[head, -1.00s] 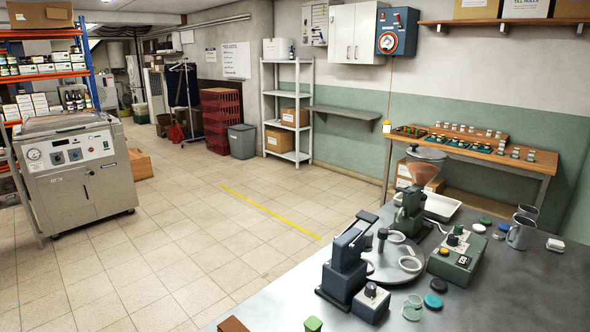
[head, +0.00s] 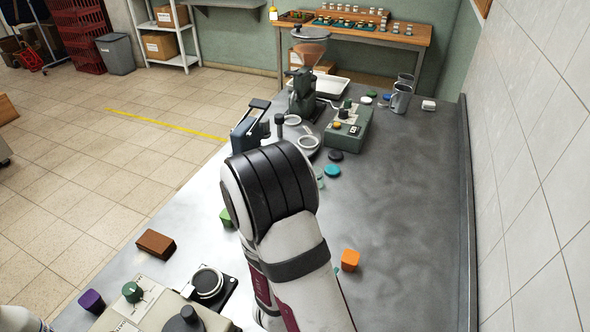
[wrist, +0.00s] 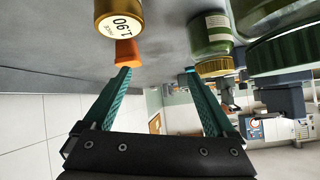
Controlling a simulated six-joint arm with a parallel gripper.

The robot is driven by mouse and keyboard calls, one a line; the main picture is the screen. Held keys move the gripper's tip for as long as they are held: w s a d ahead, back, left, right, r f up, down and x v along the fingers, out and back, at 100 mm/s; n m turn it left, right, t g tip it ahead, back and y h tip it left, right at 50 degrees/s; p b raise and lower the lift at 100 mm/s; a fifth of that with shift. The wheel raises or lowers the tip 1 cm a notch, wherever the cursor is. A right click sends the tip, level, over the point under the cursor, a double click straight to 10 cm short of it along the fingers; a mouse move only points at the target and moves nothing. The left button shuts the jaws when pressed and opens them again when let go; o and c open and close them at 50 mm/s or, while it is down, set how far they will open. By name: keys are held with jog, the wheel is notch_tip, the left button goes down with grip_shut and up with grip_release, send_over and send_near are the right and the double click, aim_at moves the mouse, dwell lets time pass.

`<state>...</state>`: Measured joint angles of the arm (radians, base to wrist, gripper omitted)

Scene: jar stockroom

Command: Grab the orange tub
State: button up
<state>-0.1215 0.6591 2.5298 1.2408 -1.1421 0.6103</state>
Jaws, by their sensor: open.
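The orange tub (head: 349,260) stands on the grey metal table, to the right of my arm in the head view. In the wrist view, which is upside down, an orange shape that looks like the tub (wrist: 126,52) shows just beyond the left fingertip. It is partly covered by a gold-coloured lid or disc with a label. My gripper (wrist: 158,72) is open, with two teal fingers apart and nothing between them. In the head view my arm hides the gripper.
The gold labelled piece (wrist: 119,20) and a green glass jar with a gold lid (wrist: 211,38) are close to the fingers. A brown block (head: 156,243), purple tub (head: 91,301) and green tub (head: 226,218) are on the table. The table's right side is clear up to the tiled wall.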

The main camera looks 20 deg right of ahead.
aim_at(348, 259)
jog(key=s+d+f+h, duration=0.1)
jog(key=d, duration=0.1)
jog(key=s+d+f+n+h, duration=0.1)
jog(key=s, duration=0.1)
jog(key=shift+d+f+h, duration=0.1)
jog(key=shift+d+h, duration=0.25)
jog(key=shift+h, duration=0.05)
jog(key=x, duration=0.7)
jog(key=shift+a, duration=0.1)
grip_shut()
